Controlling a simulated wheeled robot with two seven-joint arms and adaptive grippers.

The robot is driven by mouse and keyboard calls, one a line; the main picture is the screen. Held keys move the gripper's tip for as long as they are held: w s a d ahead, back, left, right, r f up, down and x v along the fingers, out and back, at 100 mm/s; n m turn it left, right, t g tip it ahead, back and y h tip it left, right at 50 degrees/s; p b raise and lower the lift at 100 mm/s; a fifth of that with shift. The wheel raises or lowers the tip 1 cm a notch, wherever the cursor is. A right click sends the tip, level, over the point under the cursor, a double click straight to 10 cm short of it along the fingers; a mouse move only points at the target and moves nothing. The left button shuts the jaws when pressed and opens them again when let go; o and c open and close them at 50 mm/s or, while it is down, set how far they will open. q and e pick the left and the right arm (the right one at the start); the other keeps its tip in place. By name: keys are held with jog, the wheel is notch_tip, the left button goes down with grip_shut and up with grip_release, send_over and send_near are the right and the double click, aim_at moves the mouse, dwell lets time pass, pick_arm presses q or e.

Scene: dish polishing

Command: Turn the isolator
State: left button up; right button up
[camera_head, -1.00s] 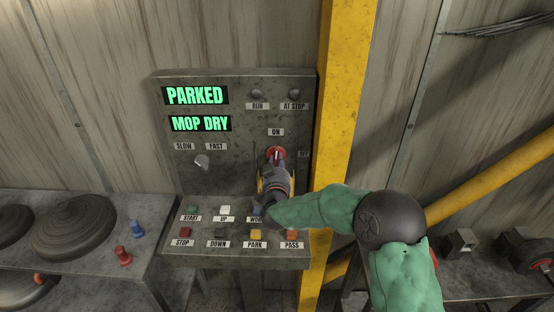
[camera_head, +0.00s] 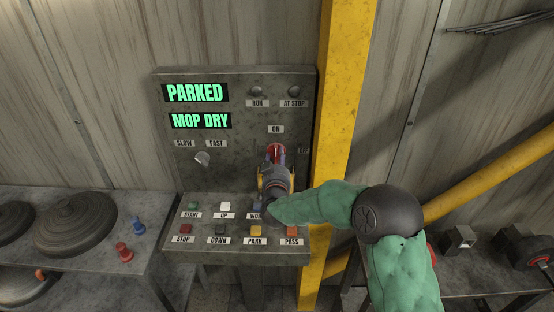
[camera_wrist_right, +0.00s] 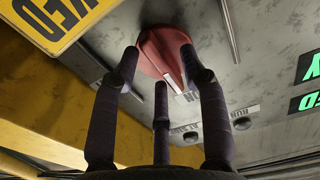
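The isolator (camera_head: 275,150) is a red knob with a pale stripe, below the ON label on the grey panel. In the head view its stripe stands about upright, toward ON. My right gripper (camera_head: 276,161) is in front of the knob, its dark fingers to either side of the stripe. In the right wrist view the red isolator (camera_wrist_right: 166,48) lies just beyond the spread fingers of the right gripper (camera_wrist_right: 159,58); I cannot tell whether they touch it. My left gripper is not in view.
The control panel (camera_head: 240,165) has buttons on its lower shelf and green displays reading PARKED and MOP DRY. A yellow post (camera_head: 342,100) stands close to its right. Benches lie at both sides, the left one holding round discs (camera_head: 75,225) and small red and blue pieces.

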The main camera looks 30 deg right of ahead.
jog(key=shift+s+r, duration=0.1)
jog(key=v, duration=1.2)
jog(key=shift+a, duration=0.1)
dwell(0.3)
